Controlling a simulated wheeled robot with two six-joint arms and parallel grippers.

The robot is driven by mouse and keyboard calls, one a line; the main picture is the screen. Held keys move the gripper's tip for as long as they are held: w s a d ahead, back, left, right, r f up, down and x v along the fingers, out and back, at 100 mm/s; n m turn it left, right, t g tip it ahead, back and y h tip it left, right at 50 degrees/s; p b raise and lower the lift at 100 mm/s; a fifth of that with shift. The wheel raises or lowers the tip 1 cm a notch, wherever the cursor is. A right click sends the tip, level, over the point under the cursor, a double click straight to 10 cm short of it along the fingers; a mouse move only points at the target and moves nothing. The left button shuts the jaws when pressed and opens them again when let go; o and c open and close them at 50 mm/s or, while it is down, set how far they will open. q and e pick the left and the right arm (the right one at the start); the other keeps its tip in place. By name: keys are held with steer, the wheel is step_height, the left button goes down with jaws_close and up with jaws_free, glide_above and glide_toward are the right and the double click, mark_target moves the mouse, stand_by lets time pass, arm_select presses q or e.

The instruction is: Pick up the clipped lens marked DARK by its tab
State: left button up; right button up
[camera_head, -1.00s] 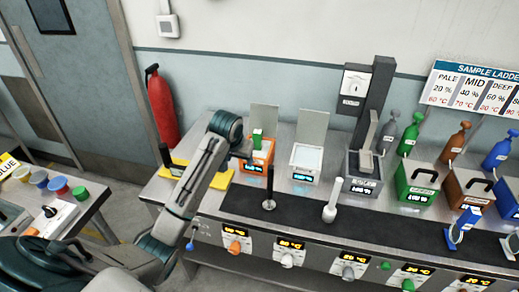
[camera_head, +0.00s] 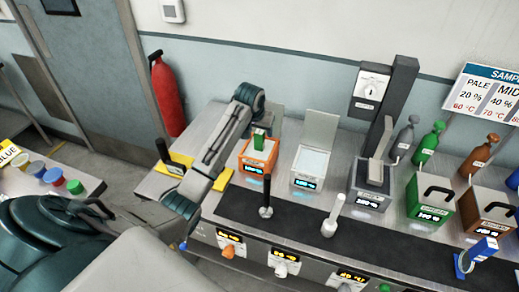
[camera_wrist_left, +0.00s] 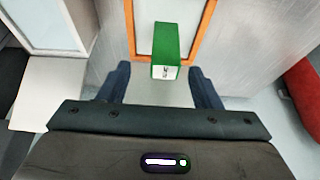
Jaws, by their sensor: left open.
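No lens or DARK marking can be made out in these views. A green block (camera_head: 259,138) stands up from the orange-framed box (camera_head: 257,158) on the bench. In the left wrist view the green block (camera_wrist_left: 167,42) has a white end face with a dark mark too small to read. My left gripper (camera_wrist_left: 162,85) is open and empty, its two dark fingers apart. The green block appears just beyond the fingertips, roughly centred between them; I cannot tell the exact depth gap. My right gripper is not in view.
A white-framed box (camera_head: 309,165) with a raised panel stands right of the orange one. A black-handled rod (camera_head: 266,198) and a white pestle-like tool (camera_head: 333,217) stand on the dark strip in front. A yellow item (camera_head: 178,163) lies left. A red extinguisher (camera_head: 167,95) stands behind.

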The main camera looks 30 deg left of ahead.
mark_target(259, 133)
arm_select(q)
steer(key=p+x, duration=0.2)
steer(key=x, duration=0.1)
steer(key=p+x, duration=0.1)
steer(key=shift+w+a+f, duration=0.2)
steer(key=shift+a+f, duration=0.1)
steer(key=shift+a, duration=0.1)
steer(key=shift+w+f, duration=0.2)
steer(key=shift+f, duration=0.3)
steer(key=c, duration=1.2)
steer(key=shift+r, duration=0.1)
steer(key=shift+c, duration=0.2)
